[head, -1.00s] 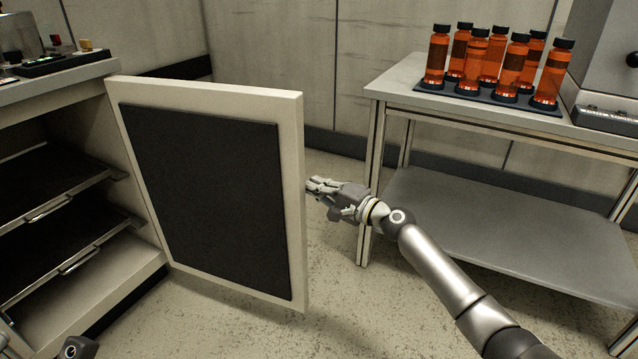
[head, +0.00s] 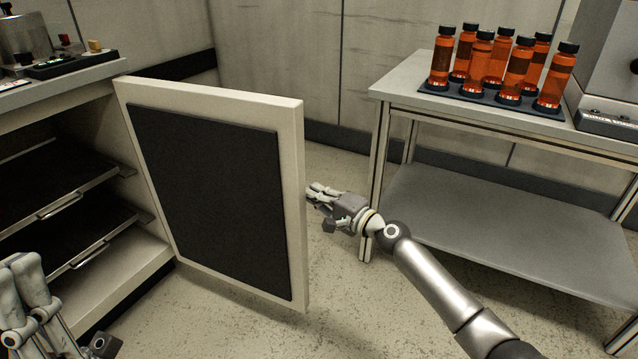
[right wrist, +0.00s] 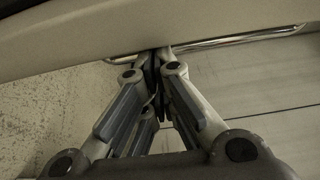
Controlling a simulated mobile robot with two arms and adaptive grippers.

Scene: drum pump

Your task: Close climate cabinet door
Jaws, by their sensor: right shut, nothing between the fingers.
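The climate cabinet (head: 120,272) stands at the left in the head view, with its interior exposed. Its door (head: 299,200) is open, swung out toward the middle, its dark inner panel (head: 210,195) facing me. My right gripper (head: 312,192) is at the door's free edge, on its outer side, fingertips partly hidden by the edge. In the right wrist view the door (right wrist: 90,30) spans the top with a metal bar handle (right wrist: 245,37). The shut fingers (right wrist: 158,55) reach up to the bar; contact is unclear. My left gripper (head: 25,265) is at the lower left, before the cabinet.
Dark shelves (head: 55,185) with metal handles sit inside the cabinet. A metal table (head: 400,85) at the right carries orange bottles (head: 482,62) in a dark rack. Its leg stands close behind my right gripper. The floor (head: 230,325) before the door is clear.

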